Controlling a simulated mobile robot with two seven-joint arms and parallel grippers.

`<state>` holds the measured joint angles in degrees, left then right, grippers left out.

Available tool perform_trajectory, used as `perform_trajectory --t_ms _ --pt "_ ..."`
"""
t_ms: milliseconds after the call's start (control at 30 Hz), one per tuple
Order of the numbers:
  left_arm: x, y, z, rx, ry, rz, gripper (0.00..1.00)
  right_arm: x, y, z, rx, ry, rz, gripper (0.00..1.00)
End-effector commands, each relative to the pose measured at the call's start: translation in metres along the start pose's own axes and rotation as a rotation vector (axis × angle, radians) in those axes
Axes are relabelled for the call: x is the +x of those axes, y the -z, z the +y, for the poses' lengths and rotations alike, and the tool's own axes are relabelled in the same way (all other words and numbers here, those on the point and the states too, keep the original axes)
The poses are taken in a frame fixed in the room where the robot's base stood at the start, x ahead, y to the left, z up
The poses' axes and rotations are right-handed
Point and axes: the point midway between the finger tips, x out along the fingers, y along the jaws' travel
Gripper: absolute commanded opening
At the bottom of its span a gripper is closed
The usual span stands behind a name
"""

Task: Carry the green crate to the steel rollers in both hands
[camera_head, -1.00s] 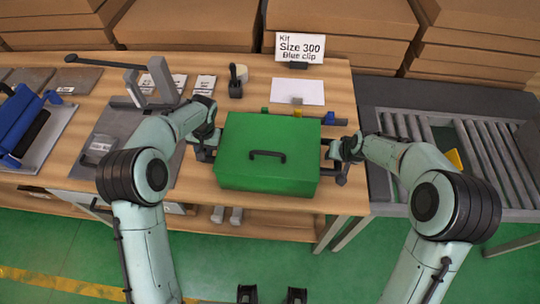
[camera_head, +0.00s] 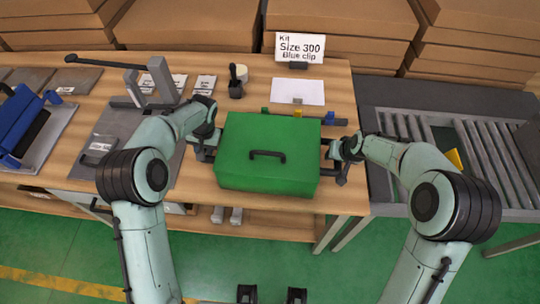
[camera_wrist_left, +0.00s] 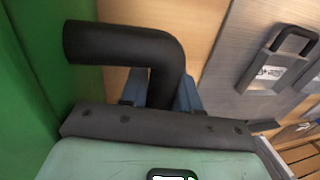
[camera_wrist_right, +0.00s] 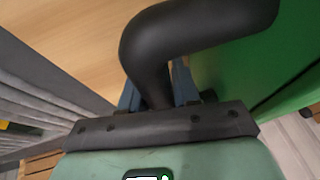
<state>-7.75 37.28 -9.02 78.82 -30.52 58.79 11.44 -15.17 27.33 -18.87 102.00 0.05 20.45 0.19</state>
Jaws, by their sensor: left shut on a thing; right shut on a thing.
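The green crate (camera_head: 268,153) is closed, with a dark handle on its front, and is level between my two arms at the front of the wooden table. My left gripper (camera_head: 208,150) is shut on the black handle (camera_wrist_left: 120,45) at the crate's left side. My right gripper (camera_head: 338,152) is shut on the black handle (camera_wrist_right: 180,40) at its right side. Whether the crate touches the tabletop cannot be told. The steel rollers (camera_head: 482,150) are on a grey conveyor to the right of the table.
A yellow piece (camera_head: 454,159) is among the rollers. A grey press with a long lever (camera_head: 110,66) and a blue item (camera_head: 28,125) are at left. Cardboard boxes line the back.

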Motion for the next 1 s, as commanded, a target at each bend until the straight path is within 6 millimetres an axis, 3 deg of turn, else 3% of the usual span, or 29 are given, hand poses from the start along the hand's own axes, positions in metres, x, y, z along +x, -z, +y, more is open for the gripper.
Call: perform_trajectory --t_ms 567,767,1000 --pt "-0.006 0.003 -0.001 -0.001 0.0 0.009 0.0 -0.005 0.005 -0.002 -0.001 0.002 0.008 0.0" --pt "-0.024 0.01 -0.005 -0.003 0.001 0.019 0.0 -0.018 0.018 -0.006 -0.003 0.004 0.018 0.0" --pt "-0.061 0.027 -0.014 -0.009 0.002 0.047 0.0 -0.046 0.049 -0.014 -0.007 0.007 0.046 0.0"
